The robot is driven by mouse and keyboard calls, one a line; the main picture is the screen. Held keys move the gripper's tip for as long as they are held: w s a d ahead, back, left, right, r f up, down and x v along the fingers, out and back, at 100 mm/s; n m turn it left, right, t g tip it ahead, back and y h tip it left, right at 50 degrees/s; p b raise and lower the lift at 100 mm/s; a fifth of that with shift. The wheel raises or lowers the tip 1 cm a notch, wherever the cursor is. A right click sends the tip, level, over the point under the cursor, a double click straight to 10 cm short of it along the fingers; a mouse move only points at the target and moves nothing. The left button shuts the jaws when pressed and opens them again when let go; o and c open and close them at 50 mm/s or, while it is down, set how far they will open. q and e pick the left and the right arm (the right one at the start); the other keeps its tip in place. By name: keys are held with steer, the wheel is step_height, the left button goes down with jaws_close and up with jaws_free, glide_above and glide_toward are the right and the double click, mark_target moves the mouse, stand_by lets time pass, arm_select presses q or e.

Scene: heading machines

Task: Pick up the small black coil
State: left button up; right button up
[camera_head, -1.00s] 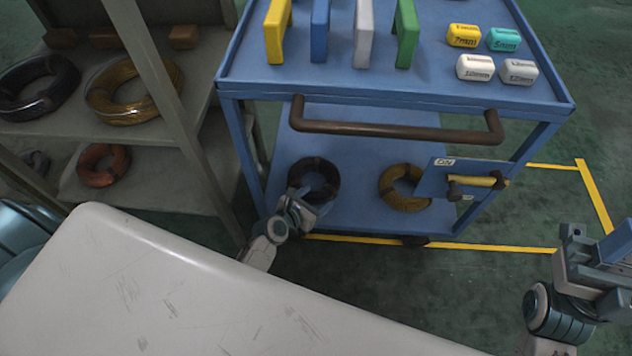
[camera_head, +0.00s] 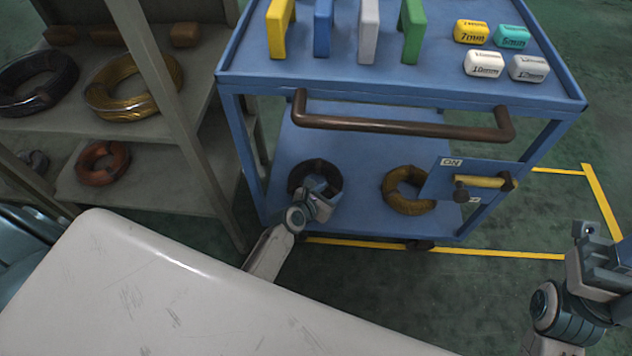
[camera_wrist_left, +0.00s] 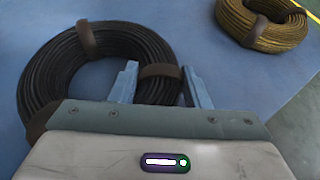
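The small black coil (camera_head: 299,174) lies flat on the lower shelf of the blue cart. My left gripper (camera_head: 318,202) reaches over the near side of the coil in the head view. In the left wrist view my left gripper (camera_wrist_left: 160,78) is open, with one finger on each side of the coil's banded right part. Whether the fingers touch the coil is unclear. My right gripper (camera_head: 598,248) is at the right edge, away from the coil; its fingers are unclear.
A yellow-brown coil (camera_head: 405,207) lies on the same cart shelf (camera_head: 365,150). A brown handle bar (camera_head: 400,128) crosses above it, and a blue panel (camera_head: 455,180) hangs at right. A grey rack (camera_head: 190,150) with larger coils stands left. A pale surface (camera_head: 180,290) fills the foreground.

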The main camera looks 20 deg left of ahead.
arm_select(q)
jaws_close()
